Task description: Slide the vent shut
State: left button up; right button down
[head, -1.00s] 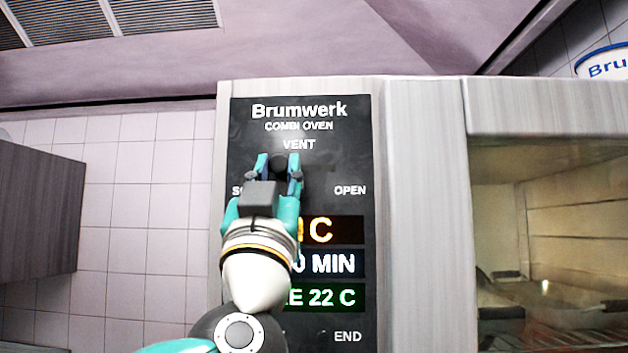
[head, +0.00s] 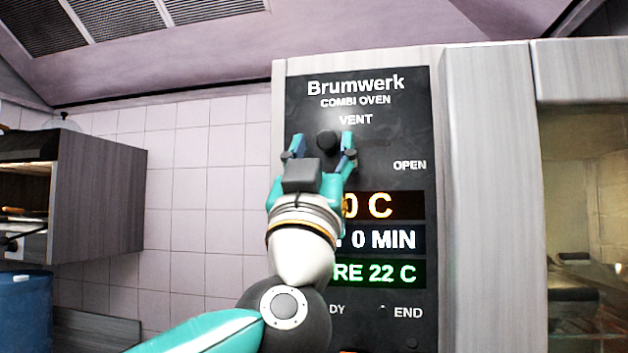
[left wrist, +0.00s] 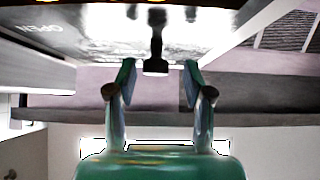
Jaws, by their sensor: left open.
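The vent knob (head: 327,141) is a dark round knob on the black oven panel (head: 385,140), below and left of the word VENT. The OPEN label is to its right. My left gripper (head: 320,147) is open, with one teal finger on each side of the knob and a gap visible to each. In the left wrist view the knob (left wrist: 156,64) stands out from the panel on a stem, near the level of the fingertips (left wrist: 160,72). The panel left of the knob is partly hidden by my gripper. My right gripper is not in view.
Lit displays (head: 385,240) are on the panel below the knob, partly behind my arm. A glass-fronted oven chamber (head: 590,200) is at right. A cabinet (head: 100,195) and a blue container (head: 25,310) are at left. The tiled wall between has free room before it.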

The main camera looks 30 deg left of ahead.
pick_arm(q)
jog(key=v, duration=1.1)
jog(key=shift+s+f, duration=0.25)
jog(key=shift+d, duration=0.1)
